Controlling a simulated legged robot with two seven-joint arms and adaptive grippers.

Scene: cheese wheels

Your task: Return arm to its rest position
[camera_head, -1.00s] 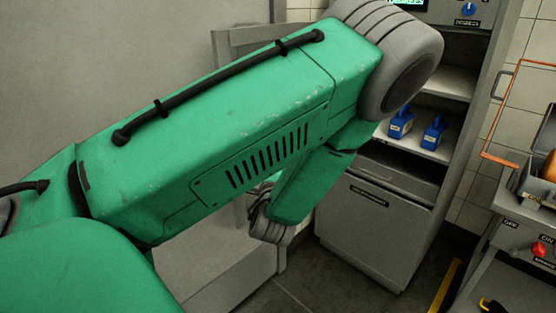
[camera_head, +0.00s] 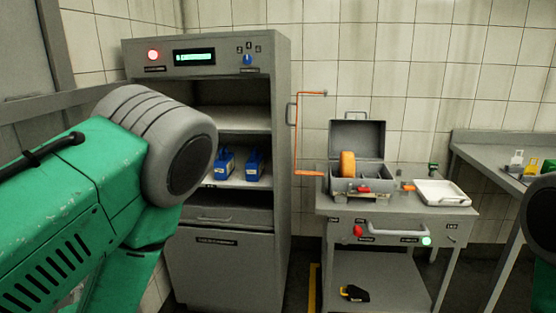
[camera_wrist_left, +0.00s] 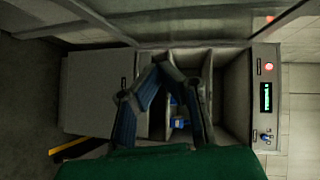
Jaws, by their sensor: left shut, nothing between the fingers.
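My left arm (camera_head: 85,200), green with a grey ribbed joint, comes in from the left in the head view and hides its own gripper there. In the left wrist view my left gripper (camera_wrist_left: 179,80) shows with its two blue-padded fingers, shut and empty. Beyond it stands the grey cabinet (camera_wrist_left: 228,95), sideways in that picture. The cabinet also shows in the head view (camera_head: 284,150), partly behind my arm. A dark and green part of my right arm shows at the right edge, but its gripper is out of view.
Blue containers (camera_head: 224,163) stand on a cabinet shelf. To the right, a grey cart (camera_head: 340,209) bears an open grey case (camera_head: 376,180) with an orange wheel (camera_head: 347,164) and a white tray (camera_head: 441,192). An orange bar frame (camera_head: 296,140) juts beside the cabinet. A counter (camera_head: 480,155) stands far right.

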